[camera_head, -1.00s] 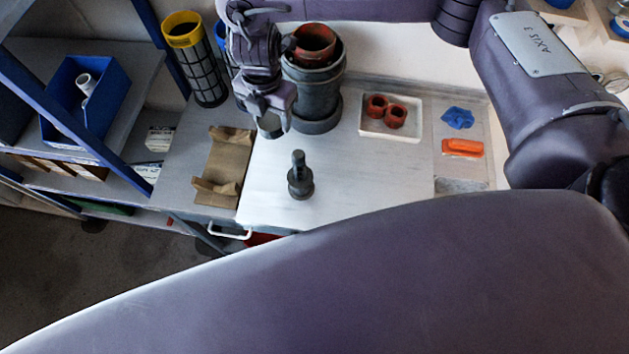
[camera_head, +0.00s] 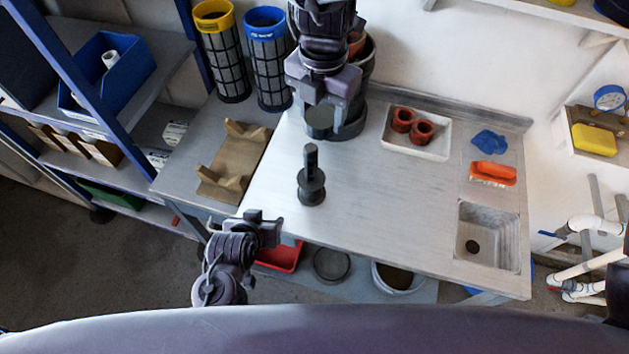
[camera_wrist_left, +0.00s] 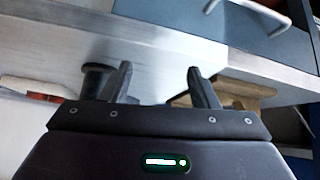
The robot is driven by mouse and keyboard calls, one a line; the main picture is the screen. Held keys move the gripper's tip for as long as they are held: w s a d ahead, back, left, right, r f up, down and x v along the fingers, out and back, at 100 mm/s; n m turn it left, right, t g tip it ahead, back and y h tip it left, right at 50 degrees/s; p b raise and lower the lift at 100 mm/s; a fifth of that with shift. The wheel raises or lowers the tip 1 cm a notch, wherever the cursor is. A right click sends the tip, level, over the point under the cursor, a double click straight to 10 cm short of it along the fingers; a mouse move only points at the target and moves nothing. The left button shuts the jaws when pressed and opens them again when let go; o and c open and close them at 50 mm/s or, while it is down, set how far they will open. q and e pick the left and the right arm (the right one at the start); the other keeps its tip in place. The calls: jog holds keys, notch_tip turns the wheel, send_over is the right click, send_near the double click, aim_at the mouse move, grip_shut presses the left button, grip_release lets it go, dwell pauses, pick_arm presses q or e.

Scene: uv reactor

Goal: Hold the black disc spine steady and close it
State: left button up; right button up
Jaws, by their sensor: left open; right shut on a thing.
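The black disc spine (camera_head: 312,186) stands upright on the metal bench top, a thick round body with a narrower stem on top. My right gripper (camera_head: 321,110) comes down from the back and is shut on a dark round piece (camera_head: 319,123), held behind the spine and apart from it. My left gripper (camera_head: 268,229) is at the bench's front edge, in front and to the left of the spine, open and empty. In the left wrist view its two fingers (camera_wrist_left: 160,84) stand apart; the dark spine (camera_wrist_left: 97,80) shows beside the left one, partly hidden.
A wooden cradle (camera_head: 231,186) lies left of the spine. A dark canister (camera_head: 352,124) stands behind my right gripper. Yellow (camera_head: 222,60) and blue (camera_head: 268,65) mesh cylinders stand at the back left. A white tray (camera_head: 432,153) holds red rings.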

aim_at(310, 156)
pick_arm(q)
jog(key=d+r+t, duration=0.1)
jog(key=d+t, duration=0.1)
jog(key=w+d+r+t, duration=0.1)
jog(key=d, duration=0.1)
jog(key=w+d+r+n+t, duration=0.1)
jog(key=d+t, duration=0.1)
jog(key=d, duration=0.1)
jog(key=shift+d+r+t+y, duration=0.1)
jog(key=shift+r+t+y, duration=0.05)
jog(key=shift+t+y, duration=0.15)
pick_arm(e)
jog(key=shift+s+a+n, duration=0.1)
jog(key=shift+a+n, duration=0.4)
jog(key=shift+n, duration=0.6)
jog(key=shift+a+n, duration=0.45)
jog(key=shift+n, duration=0.35)
pick_arm(q)
jog(key=s+d+r+t+y, duration=0.1)
jog(key=s+d+r+t, duration=0.1)
jog(key=d+r+t, duration=0.2)
notch_tip(310, 156, up, 2)
jog(key=shift+s+r+n+t+y, duration=0.1)
jog(key=shift+s+n+t+y, duration=0.2)
jog(key=shift+s+t+y, duration=0.1)
jog(key=shift+w, duration=0.1)
jog(key=w, duration=1.2)
jog(key=shift+a, duration=0.15)
jog(key=shift+s, duration=0.1)
